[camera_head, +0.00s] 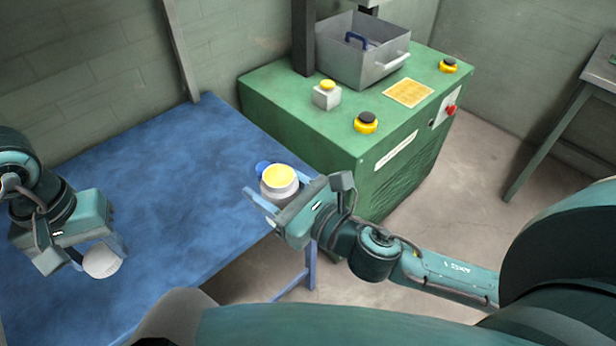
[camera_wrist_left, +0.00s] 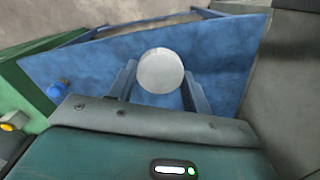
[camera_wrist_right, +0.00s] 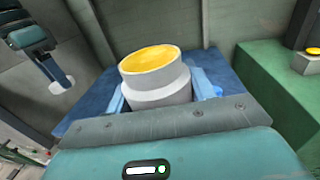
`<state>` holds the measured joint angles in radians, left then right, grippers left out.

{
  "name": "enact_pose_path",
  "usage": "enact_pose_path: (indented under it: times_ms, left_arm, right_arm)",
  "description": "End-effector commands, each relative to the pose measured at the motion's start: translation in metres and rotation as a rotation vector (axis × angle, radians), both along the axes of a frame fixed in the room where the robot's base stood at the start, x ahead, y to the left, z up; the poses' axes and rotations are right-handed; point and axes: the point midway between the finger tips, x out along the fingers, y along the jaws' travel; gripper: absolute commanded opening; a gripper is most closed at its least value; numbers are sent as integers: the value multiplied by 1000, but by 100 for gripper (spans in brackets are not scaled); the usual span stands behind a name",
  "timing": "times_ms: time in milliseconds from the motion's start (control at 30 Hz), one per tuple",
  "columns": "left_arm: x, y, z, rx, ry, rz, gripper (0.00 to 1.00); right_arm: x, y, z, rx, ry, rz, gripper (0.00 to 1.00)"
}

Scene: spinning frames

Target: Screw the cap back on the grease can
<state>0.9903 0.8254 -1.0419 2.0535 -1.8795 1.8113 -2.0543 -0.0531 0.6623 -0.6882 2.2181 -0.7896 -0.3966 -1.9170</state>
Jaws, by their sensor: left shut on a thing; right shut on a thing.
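The grease can (camera_head: 279,187) is a white jar, open at the top, with yellow grease showing inside. My right gripper (camera_head: 272,206) is shut around its body near the right edge of the blue table. The can looks upright, and it also shows between the fingers in the right wrist view (camera_wrist_right: 157,80). The cap (camera_head: 101,262) is a white disc. My left gripper (camera_head: 98,256) is shut on it over the left part of the table, well apart from the can. The cap also shows between the fingers in the left wrist view (camera_wrist_left: 161,71).
The blue table (camera_head: 178,190) is bare between the two grippers. A small blue object (camera_head: 262,167) lies behind the can. A green machine (camera_head: 330,130) with a grey metal bin (camera_head: 365,65), buttons and a yellow sheet stands at the back right. A grey bench (camera_head: 570,105) is far right.

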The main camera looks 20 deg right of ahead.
Motion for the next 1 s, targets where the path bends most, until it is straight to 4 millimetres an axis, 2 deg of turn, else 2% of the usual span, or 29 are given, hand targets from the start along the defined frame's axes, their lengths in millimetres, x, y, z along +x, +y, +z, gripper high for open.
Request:
enact_pose_path:
  times_ms: [100,300,767,867,1000]
  left_arm:
    - [0,0,0,0,0,0,28]
    - [0,0,0,0,0,0,28]
    - [0,-1,0,0,0,-1,28]
    - [4,-8,3,-2,-2,-8,28]
    - [15,-37,17,-3,-4,-31,28]
  right_arm:
    - [4,18,3,-3,-7,87,7]
    - [6,34,4,0,-4,166,7]
    - [6,38,2,0,1,185,7]
    - [6,38,3,0,0,185,7]
    - [6,38,3,1,-1,185,7]
